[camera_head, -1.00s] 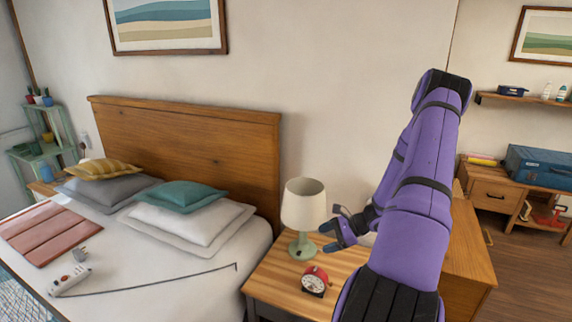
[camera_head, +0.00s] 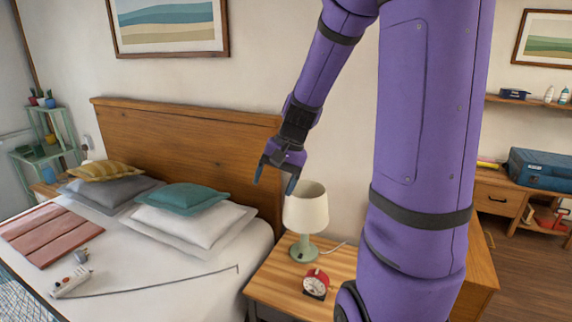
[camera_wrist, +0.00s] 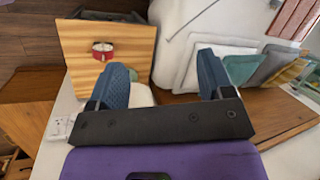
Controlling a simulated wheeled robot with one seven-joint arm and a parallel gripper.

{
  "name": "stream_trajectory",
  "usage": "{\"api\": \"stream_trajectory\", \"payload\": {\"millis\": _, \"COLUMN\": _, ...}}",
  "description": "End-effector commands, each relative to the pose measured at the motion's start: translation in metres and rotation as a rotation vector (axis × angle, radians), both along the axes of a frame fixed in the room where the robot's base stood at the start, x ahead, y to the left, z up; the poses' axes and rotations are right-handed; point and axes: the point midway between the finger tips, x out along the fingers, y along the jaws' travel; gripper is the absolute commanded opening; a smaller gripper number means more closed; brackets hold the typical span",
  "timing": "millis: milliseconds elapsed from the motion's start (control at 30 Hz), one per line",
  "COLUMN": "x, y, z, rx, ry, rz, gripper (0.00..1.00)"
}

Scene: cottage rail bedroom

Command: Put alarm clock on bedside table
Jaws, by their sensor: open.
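A red alarm clock (camera_head: 316,284) with a white face stands on the wooden bedside table (camera_head: 275,288), in front of the lamp. In the wrist view the clock (camera_wrist: 103,50) shows from above on the striped tabletop (camera_wrist: 135,40), apart from its edges. My gripper (camera_head: 277,179) is open and empty, raised above and behind the table, just left of the lamp shade, with its fingers pointing down. Its two blue fingers (camera_wrist: 164,85) are spread wide in the wrist view with nothing between them but the lamp and pillows beyond. My arm hides the table's right side.
A lamp (camera_head: 304,213) with a cream shade and green base stands on the table behind the clock. The bed (camera_head: 190,275) with pillows and a wooden headboard (camera_head: 185,150) lies to the left. A power strip (camera_head: 70,282) lies on the bed.

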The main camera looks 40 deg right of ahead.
Motion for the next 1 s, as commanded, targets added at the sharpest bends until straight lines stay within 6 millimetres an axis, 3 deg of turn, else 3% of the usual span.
{"api": "stream_trajectory", "payload": {"millis": 200, "x": -0.033, "y": 0.047, "z": 0.05, "rx": -0.167, "ry": -0.091, "rz": 0.206, "gripper": 0.74}}
{"api": "stream_trajectory", "payload": {"millis": 500, "x": -0.092, "y": 0.091, "z": 0.1, "rx": -0.377, "ry": -0.244, "rz": 0.452, "gripper": 0.74}}
{"api": "stream_trajectory", "payload": {"millis": 800, "x": -0.146, "y": 0.107, "z": 0.126, "rx": -0.53, "ry": -0.395, "rz": 0.621, "gripper": 0.74}}
{"api": "stream_trajectory", "payload": {"millis": 1000, "x": -0.158, "y": 0.108, "z": 0.13, "rx": -0.566, "ry": -0.432, "rz": 0.657, "gripper": 0.74}}
